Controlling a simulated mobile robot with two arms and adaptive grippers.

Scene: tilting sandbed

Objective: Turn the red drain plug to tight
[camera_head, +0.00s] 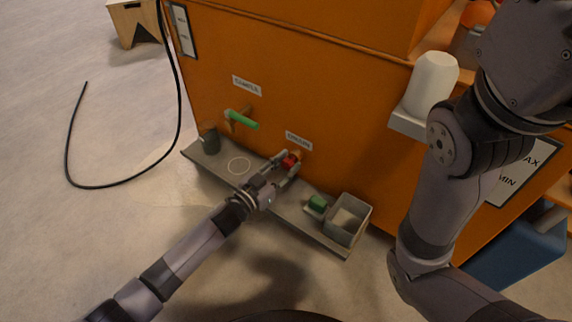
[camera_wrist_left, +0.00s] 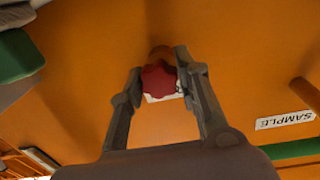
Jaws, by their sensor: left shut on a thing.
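The red drain plug (camera_head: 290,161) sits on the orange tank wall just below the DRAIN label (camera_head: 298,141). My left gripper (camera_head: 284,164) reaches it from the front, with one finger on each side. In the left wrist view the red plug (camera_wrist_left: 158,78) lies between the fingertips of my left gripper (camera_wrist_left: 160,75), which is shut on it. Its turn position against tight cannot be told from these frames. My right arm stands large at the right of the head view, and its gripper is out of view.
A green sample handle (camera_head: 241,120) is left of the plug. A grey shelf (camera_head: 215,169) below holds a dark cup (camera_head: 210,138), a green block (camera_head: 318,203) and a grey bin (camera_head: 347,219). A white bottle (camera_head: 432,84) stands at right. A black hose (camera_head: 122,184) lies on the floor.

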